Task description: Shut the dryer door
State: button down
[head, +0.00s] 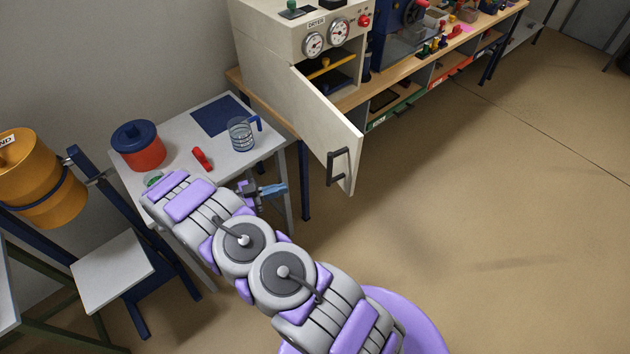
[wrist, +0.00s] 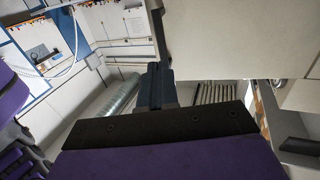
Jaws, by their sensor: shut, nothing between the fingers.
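The dryer (head: 270,38) is a cream box with two dials at the top centre of the head view. Its door (head: 322,125) stands open, swung out toward me, with a dark handle (head: 338,166) near its free edge. A yellow-edged shelf shows inside. My gripper (head: 272,190) has blue fingers and is left of the door's free edge, in front of the small table; a gap shows between it and the door. In the wrist view the fingers (wrist: 156,85) are shut and empty. A pale panel (wrist: 235,40) fills the upper right there; I cannot tell if it is the door.
The small white table (head: 262,150) holds a red pot with a blue lid (head: 138,146), a red object (head: 202,158) and a clear jug (head: 241,134). A yellow drum (head: 40,180) stands at left. The floor right of the door is clear.

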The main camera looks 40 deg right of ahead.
jog(key=b+x, duration=0.2)
jog(key=x, duration=1)
jog(key=shift+a+r, duration=0.1)
jog(key=shift+a, duration=0.15)
